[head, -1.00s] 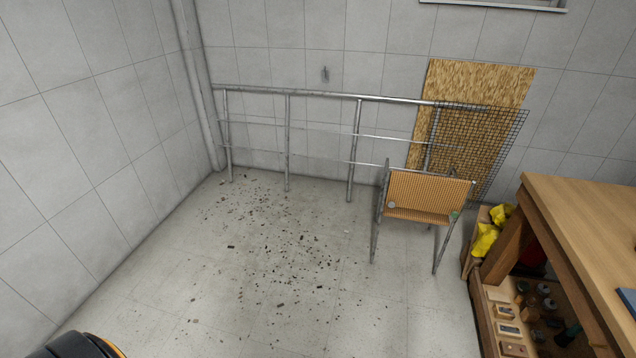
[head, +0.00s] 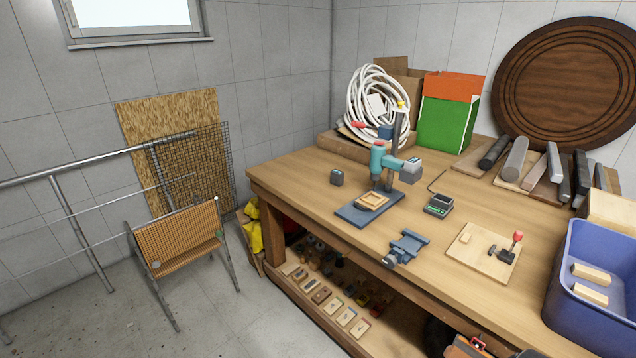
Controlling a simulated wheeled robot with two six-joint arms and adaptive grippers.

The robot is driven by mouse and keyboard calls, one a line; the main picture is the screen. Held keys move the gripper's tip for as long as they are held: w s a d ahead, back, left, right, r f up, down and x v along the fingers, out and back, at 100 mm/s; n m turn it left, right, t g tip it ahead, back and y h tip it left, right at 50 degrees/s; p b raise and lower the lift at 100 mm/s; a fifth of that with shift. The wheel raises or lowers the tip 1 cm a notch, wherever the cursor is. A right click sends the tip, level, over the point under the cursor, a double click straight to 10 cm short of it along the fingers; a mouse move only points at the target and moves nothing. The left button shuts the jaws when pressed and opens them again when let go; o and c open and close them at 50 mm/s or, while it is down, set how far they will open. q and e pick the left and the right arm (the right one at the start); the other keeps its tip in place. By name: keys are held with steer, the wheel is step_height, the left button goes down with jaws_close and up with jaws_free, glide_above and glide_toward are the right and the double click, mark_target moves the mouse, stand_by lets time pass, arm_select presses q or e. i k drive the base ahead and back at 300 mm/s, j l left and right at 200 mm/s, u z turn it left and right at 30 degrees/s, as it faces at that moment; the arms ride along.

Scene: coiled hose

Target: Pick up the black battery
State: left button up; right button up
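A small dark grey-black block (head: 337,178), which looks like the black battery, stands on the wooden workbench (head: 290,175) near its far left part. It is left of a teal drill (head: 383,160) on a stand with a blue-grey base. A grey block (head: 411,170) sits at the drill's right side; I cannot tell whether it is also a battery. A dark charger-like box (head: 438,205) with a green mark lies to the right of the drill stand. Neither of my grippers shows in the head view.
A coiled white hose (head: 376,108) and a green-orange box (head: 448,112) stand at the back. A small blue vise (head: 407,248) sits at the front edge. A blue bin (head: 597,275) is at right. A wicker chair (head: 180,238) stands left of the bench, with floor space in front.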

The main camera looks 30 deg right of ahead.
mark_target(337, 178)
steer(key=i+z, duration=0.15)
steer(key=z, duration=0.25)
steer(key=i+z, duration=0.15)
steer(key=z, duration=0.2)
steer(key=i+j+z, duration=0.15)
steer(key=z, duration=0.25)
steer(key=i+j+z, duration=0.1)
steer(key=z, duration=0.25)
steer(key=i+j, duration=0.2)
steer(key=i+j+z, duration=0.15)
steer(key=j, duration=0.25)
steer(key=i+j, duration=0.3)
steer(key=i+j+z, duration=0.15)
steer(key=j, duration=0.2)
steer(key=i+j, duration=0.2)
steer(key=j, duration=0.15)
steer(key=i+j+z, duration=0.15)
steer(key=j, duration=0.2)
steer(key=i+j, duration=0.2)
steer(key=j, duration=0.15)
steer(key=i+j+z, duration=0.15)
steer(key=j, duration=0.2)
